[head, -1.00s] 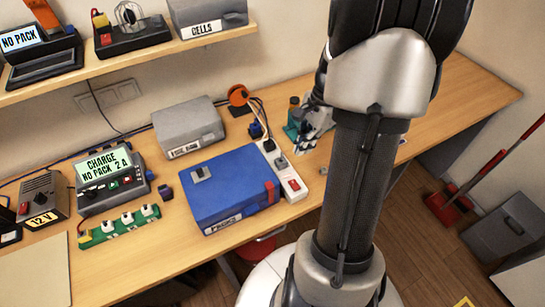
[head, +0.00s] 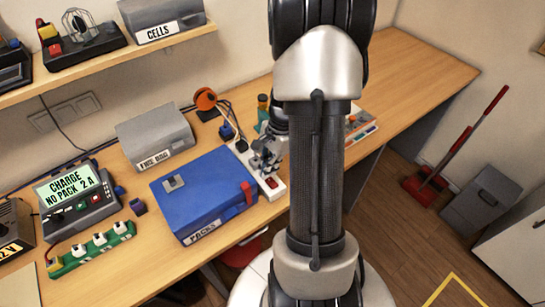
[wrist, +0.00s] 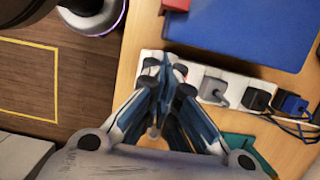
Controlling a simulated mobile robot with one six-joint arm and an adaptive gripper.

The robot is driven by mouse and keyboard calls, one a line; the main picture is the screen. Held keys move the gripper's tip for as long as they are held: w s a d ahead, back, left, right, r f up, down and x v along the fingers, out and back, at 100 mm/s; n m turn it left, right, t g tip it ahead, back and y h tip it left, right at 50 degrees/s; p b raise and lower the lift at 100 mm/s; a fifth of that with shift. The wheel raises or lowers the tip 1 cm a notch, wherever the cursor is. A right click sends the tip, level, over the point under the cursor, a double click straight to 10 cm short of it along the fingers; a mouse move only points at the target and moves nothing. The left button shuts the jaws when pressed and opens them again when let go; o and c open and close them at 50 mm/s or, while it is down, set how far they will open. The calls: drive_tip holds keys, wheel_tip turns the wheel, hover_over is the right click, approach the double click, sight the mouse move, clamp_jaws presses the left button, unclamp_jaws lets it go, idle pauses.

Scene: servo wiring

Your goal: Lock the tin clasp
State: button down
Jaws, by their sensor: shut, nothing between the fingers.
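A blue tin (head: 200,190) labelled PACKS lies on the bench with its lid down. A red clasp (head: 248,192) sits on its right side; whether it is locked is too small to tell. In the wrist view the blue tin (wrist: 255,30) is at the top, with the red clasp (wrist: 177,5) at its edge, partly cut off. My gripper (head: 267,166) is shut and empty, above the white power strip and to the right of the tin, apart from the clasp. In the wrist view my gripper's fingertips (wrist: 166,72) are together over the strip's end.
The white power strip (head: 277,189) with a red switch and plugs runs along the tin's right side. A grey FIRE BAG box (head: 158,137) stands behind the tin. A charger (head: 75,200) and a green strip (head: 92,249) are at left. The right bench is mostly clear.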

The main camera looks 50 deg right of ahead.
sight(248, 184)
drive_tip(key=shift+w+a+r, duration=0.15)
drive_tip(key=shift+w+a, duration=0.1)
drive_tip(key=shift+a, duration=0.6)
drive_tip(key=shift+w+a+r, duration=0.1)
drive_tip(key=shift+w+a, duration=0.1)
drive_tip(key=shift+a, duration=0.65)
drive_tip(key=shift+w+a, duration=0.15)
drive_tip(key=shift+a, duration=0.6)
drive_tip(key=shift+w+a, duration=0.15)
drive_tip(key=shift+a, duration=0.6)
drive_tip(key=shift+d, duration=0.2)
